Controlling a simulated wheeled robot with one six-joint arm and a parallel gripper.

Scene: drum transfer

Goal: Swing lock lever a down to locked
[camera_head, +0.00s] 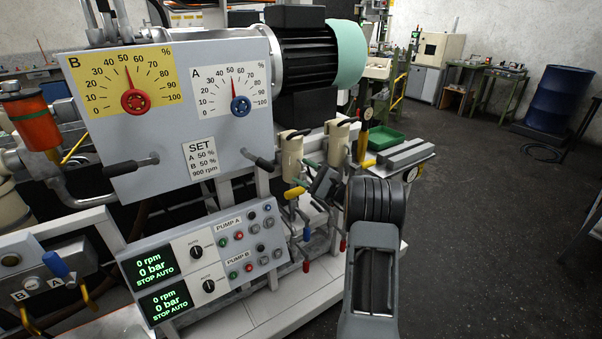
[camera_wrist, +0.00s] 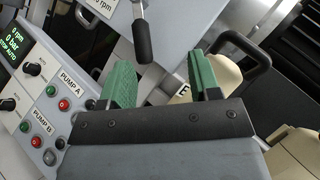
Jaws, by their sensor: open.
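Lock lever a (camera_head: 258,160), a short metal rod with a black grip, sticks out at the lower right of the grey panel, below dial A (camera_head: 232,92). It lies nearly level, its grip tipped slightly down to the right. In the wrist view the lever's black grip (camera_wrist: 143,42) is just beyond the fingertips, between their lines and apart from them. My gripper (camera_wrist: 160,78) is open and empty, with green finger pads.
A similar black-gripped lever (camera_head: 132,166) sits below dial B (camera_head: 134,85). Beige canisters (camera_head: 292,155) with black handles stand close to my gripper. The pump control box (camera_head: 205,255) is below the panel. Open floor (camera_head: 480,230) lies to the right.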

